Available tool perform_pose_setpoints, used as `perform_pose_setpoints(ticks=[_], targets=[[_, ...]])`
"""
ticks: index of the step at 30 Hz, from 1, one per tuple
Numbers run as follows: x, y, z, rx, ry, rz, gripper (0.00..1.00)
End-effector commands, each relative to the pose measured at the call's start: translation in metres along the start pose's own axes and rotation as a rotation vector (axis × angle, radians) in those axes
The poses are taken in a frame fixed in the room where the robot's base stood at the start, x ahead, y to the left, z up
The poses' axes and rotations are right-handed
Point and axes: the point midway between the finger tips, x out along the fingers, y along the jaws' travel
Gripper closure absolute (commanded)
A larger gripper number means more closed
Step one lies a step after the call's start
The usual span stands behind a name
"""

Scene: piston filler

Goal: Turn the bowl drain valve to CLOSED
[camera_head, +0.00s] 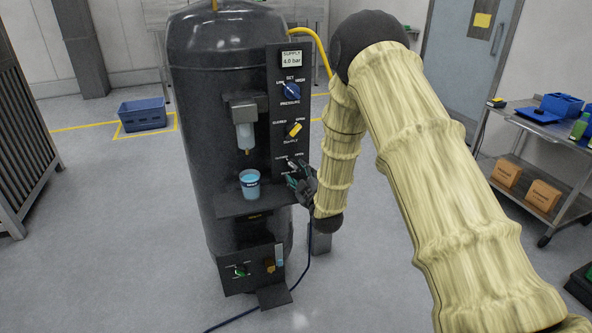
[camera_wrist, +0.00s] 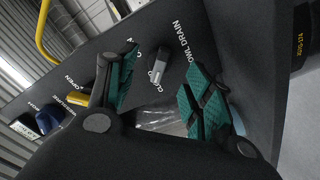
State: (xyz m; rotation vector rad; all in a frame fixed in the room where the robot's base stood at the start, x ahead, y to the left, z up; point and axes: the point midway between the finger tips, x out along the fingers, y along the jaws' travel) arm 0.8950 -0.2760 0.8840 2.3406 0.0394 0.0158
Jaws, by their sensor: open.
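The bowl drain valve (camera_wrist: 158,67) is a small grey lever knob on the black panel. It also shows in the head view (camera_head: 291,163), small, just above my gripper (camera_head: 302,184). In the wrist view my gripper (camera_wrist: 161,88) is open, with one green-padded finger on each side of the knob and gaps between. The knob's pale end lies towards the CLOSED lettering (camera_wrist: 154,87); I cannot tell its exact setting. The BOWL DRAIN lettering (camera_wrist: 181,45) is partly covered by the right finger, and the left finger hides most of the OPEN label.
The yellow knob (camera_head: 294,130) and blue pressure knob (camera_head: 291,92) sit higher on the panel. A blue cup (camera_head: 249,183) stands on the shelf (camera_head: 232,210) left of my gripper. A lower panel (camera_head: 236,283) has a green valve (camera_head: 240,270). Floor is open to the left.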

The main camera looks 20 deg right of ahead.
Motion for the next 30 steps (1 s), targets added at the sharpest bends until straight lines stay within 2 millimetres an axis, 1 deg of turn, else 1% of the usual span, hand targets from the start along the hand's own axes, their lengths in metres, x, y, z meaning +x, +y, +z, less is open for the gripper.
perform_pose_setpoints(ticks=[1, 6, 12, 18, 30], targets=[[-0.01, -0.001, 0.0, 0.0, -0.002, -0.002, 0.49], [-0.04, 0.0, 0.001, 0.0, -0.002, 0.0, 0.49], [-0.063, 0.0, 0.001, 0.0, -0.002, 0.0, 0.49], [-0.071, 0.001, 0.001, 0.0, -0.001, 0.001, 0.49], [-0.071, 0.0, 0.001, 0.0, -0.001, 0.001, 0.49]])
